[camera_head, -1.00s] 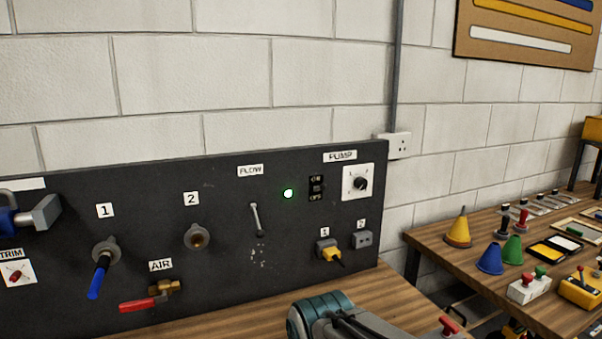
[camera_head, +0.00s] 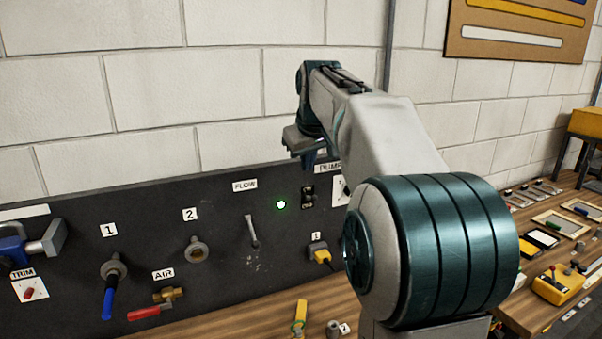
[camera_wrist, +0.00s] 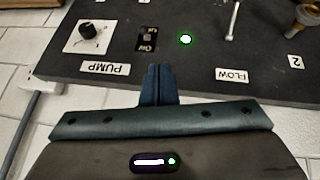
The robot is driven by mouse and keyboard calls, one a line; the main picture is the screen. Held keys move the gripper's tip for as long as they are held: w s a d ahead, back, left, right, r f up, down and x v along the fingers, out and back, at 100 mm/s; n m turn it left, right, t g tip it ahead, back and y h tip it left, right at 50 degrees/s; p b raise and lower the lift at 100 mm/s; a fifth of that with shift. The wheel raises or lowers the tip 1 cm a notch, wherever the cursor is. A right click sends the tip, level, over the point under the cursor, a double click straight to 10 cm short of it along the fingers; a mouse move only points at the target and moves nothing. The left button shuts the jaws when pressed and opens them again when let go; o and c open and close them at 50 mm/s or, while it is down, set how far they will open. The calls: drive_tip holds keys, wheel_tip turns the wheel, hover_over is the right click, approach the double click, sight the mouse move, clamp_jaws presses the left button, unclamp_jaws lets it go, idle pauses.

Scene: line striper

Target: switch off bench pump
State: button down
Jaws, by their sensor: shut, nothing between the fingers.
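The pump's small black ON/OFF switch (camera_head: 308,197) is on the dark panel under the PUMP label (camera_head: 328,168), right of a lit green lamp (camera_head: 281,204). In the wrist view the switch (camera_wrist: 147,40) appears upside down, with the lamp (camera_wrist: 185,39) to its right and the PUMP label (camera_wrist: 104,68) to its lower left. My gripper (camera_wrist: 157,68) is shut and empty, its blue fingertips just above the panel's top edge in the head view, apart from the switch. The white plate with a black knob (camera_wrist: 87,32) is partly hidden by my arm in the head view.
A FLOW lever (camera_head: 252,230), a yellow plug (camera_head: 320,252), a blue-handled valve (camera_head: 110,290) and a red-handled air valve (camera_head: 155,308) are on the panel. A yellow-handled item (camera_head: 299,318) lies on the bench. A side table with several small objects is at right.

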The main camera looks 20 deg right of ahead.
drive_tip(key=d+r, duration=0.1)
drive_tip(key=w+d+r, duration=0.1)
drive_tip(key=shift+w+d+r, duration=0.1)
drive_tip(key=shift+w+r, duration=0.15)
drive_tip(key=shift+r, duration=0.1)
drive_tip(key=p, duration=0.3)
hover_over(311, 198)
wheel_tip(311, 198, down, 8)
drive_tip(key=f, duration=0.2)
drive_tip(key=s+f, duration=0.1)
drive_tip(key=f, duration=0.1)
drive_tip(key=shift+d+f, duration=0.1)
drive_tip(key=shift+f, duration=0.05)
drive_tip(key=shift+f+b, duration=0.15)
drive_tip(key=shift+b, duration=0.2)
drive_tip(key=shift+s+t+b, duration=0.1)
drive_tip(key=shift+t+b, duration=0.3)
drive_tip(key=shift+b, duration=0.2)
